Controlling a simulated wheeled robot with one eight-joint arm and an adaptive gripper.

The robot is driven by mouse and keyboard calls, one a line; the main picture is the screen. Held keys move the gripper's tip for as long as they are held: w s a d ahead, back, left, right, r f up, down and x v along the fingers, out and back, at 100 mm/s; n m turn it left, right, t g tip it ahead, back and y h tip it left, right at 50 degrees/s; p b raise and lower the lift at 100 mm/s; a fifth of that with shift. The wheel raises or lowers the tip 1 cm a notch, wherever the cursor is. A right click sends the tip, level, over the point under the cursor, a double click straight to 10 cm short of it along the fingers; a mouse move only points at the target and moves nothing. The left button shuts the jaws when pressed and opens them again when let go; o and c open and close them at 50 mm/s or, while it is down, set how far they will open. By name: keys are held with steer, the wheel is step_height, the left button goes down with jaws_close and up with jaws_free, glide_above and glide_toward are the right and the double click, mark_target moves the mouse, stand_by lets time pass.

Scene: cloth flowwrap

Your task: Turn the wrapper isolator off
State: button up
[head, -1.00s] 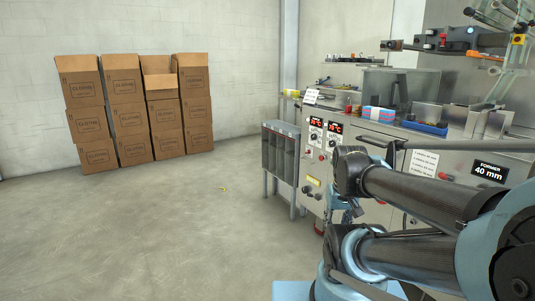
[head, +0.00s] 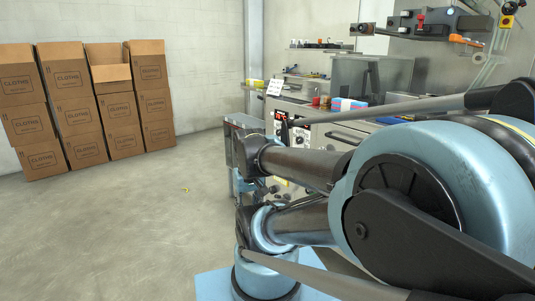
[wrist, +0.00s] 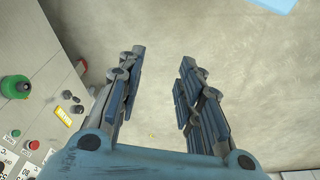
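The wrapper (head: 315,135) is a steel machine on the right in the head view, its front largely hidden by my arm. In the wrist view its control panel (wrist: 38,60) is at the left, with a large green knob (wrist: 15,87), small black knobs (wrist: 72,101), a yellow label (wrist: 62,117) and a red button (wrist: 33,144). I cannot tell which control is the isolator. My gripper (wrist: 162,57) is open and empty, its fingers apart over bare floor, to the right of the panel. The head view does not show the fingers clearly.
Stacked cardboard boxes (head: 90,105) stand against the back wall at left. A grey cabinet (head: 243,145) stands at the machine's left end. A yellow box with a red button (head: 508,21) is at upper right.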

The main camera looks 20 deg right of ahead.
steer(key=o, duration=0.4)
steer(key=shift+d, duration=0.1)
steer(key=shift+o, duration=0.8)
steer(key=shift+d+r, duration=0.35)
steer(key=shift+r, duration=0.4)
steer(key=w+d+r+m+h, duration=0.1)
steer(key=w+d+r+h, duration=0.25)
steer(key=w, duration=0.85)
steer(key=w+d+r+m+t+h, duration=0.15)
steer(key=w+d, duration=0.35)
steer(key=w, duration=0.7)
steer(key=w+d+r+m+g+h, duration=0.1)
steer(key=w+d+r+h, duration=0.3)
steer(key=w, duration=0.8)
steer(key=w+d+f+t+h, duration=0.15)
steer(key=w+f, duration=0.25)
steer(key=w, duration=0.4)
steer(key=w+d+f+h, duration=0.2)
steer(key=w+f, duration=0.2)
steer(key=w, duration=0.4)
steer(key=w+f+m+t+h, duration=0.2)
steer(key=w+f+h, duration=0.2)
steer(key=w+f, duration=0.7)
steer(key=s+f+x, duration=0.1)
steer(key=f+x, duration=0.1)
steer(key=x, duration=1.4)
steer(key=shift+s+d, duration=0.25)
steer(key=shift+s, duration=0.15)
